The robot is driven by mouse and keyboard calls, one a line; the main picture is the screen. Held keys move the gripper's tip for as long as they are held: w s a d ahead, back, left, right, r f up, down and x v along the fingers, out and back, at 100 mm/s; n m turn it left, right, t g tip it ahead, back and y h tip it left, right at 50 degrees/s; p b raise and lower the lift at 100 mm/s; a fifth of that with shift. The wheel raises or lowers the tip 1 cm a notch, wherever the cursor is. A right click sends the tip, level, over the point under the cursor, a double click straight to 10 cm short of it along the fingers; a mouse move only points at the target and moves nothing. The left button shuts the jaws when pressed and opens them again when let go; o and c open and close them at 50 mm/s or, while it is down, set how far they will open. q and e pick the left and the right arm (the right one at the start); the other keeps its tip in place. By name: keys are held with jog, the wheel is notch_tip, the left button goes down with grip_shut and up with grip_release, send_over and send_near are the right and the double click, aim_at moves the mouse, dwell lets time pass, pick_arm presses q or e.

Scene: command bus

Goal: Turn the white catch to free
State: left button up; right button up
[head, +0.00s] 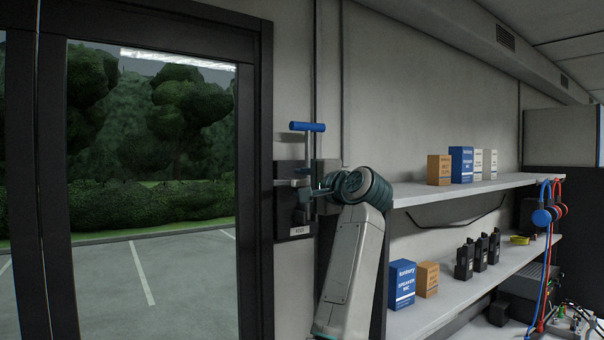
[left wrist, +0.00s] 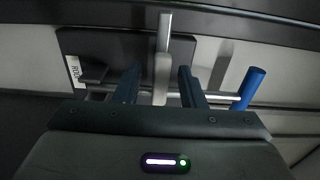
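The white catch (left wrist: 161,80) is a pale upright tab on a dark plate (head: 283,219), seen in the left wrist view. A silver strip rises behind it. My left gripper (left wrist: 160,88) is open, with one finger on each side of the catch and a gap visible on both sides; I cannot tell how deep the fingers reach. In the head view my left gripper (head: 312,194) is at the plate, and I cannot make out the catch there. A blue T-handle (head: 307,127) on a silver shaft stands above, and shows at right in the left wrist view (left wrist: 250,88). My right gripper is in neither view.
A dark-framed glass door (head: 255,150) is left of the plate. A grey box (head: 327,172) is on the wall close behind the gripper. Shelves (head: 470,189) with cartons and radios are at right, close to my arm. A small label (head: 300,231) is low on the plate.

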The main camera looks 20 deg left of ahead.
pick_arm(q)
jog(key=shift+w+a, duration=0.25)
jog(key=shift+a, duration=0.05)
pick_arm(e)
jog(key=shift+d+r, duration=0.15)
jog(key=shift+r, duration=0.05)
pick_arm(q)
jog(key=shift+s+d, duration=0.1)
jog(key=shift+d, duration=0.05)
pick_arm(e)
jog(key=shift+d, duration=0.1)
pick_arm(q)
jog(key=shift+c, duration=0.7)
grip_shut()
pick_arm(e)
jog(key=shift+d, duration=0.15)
